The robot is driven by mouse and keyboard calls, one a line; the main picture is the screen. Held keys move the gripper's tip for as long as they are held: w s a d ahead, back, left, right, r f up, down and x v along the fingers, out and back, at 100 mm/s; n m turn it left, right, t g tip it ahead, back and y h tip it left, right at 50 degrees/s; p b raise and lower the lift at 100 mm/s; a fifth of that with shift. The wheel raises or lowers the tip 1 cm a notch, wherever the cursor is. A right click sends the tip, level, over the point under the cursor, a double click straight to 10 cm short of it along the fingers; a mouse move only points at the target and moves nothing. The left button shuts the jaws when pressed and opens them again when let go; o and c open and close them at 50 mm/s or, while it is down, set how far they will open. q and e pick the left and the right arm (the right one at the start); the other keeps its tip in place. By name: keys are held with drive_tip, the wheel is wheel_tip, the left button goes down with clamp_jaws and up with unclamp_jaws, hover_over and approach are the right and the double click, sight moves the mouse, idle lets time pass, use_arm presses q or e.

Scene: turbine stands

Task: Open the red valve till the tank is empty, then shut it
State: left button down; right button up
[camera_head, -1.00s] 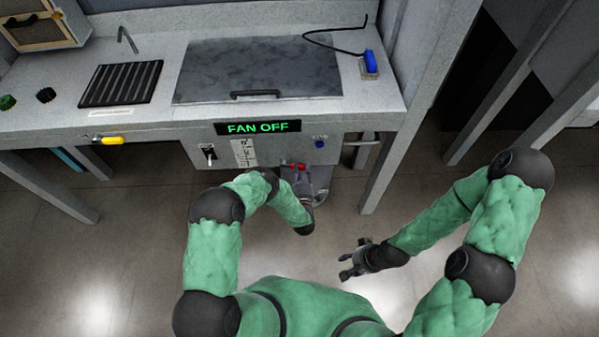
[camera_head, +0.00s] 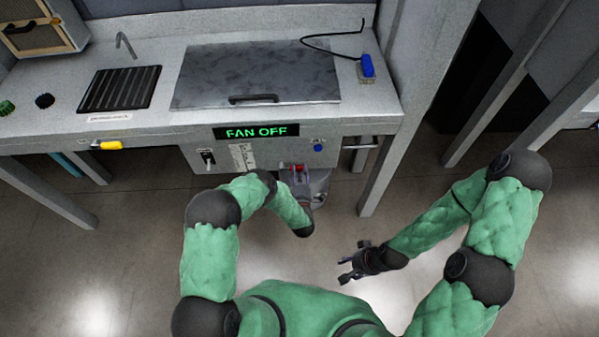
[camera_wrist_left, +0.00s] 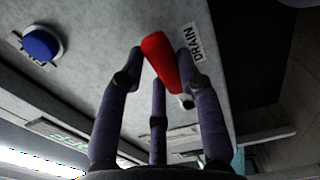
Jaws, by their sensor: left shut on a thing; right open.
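The red valve handle (camera_head: 297,167) sticks out low on the front of the grey bench. In the left wrist view the red handle (camera_wrist_left: 160,58) lies tilted between my left gripper's fingers, beside a DRAIN label (camera_wrist_left: 194,42). My left gripper (camera_head: 299,176) is shut on the handle. Its fingers hide part of the valve. My right gripper (camera_head: 350,261) is open and empty, above the floor to the right of the left gripper. No tank level can be made out.
A bench leg (camera_head: 381,175) stands to the right. The floor around my right gripper is clear.

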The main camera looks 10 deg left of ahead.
use_arm(q)
drive_tip(key=c, duration=0.8)
unclamp_jaws()
drive_tip(key=shift+c, duration=0.2)
drive_tip(key=v, duration=1.2)
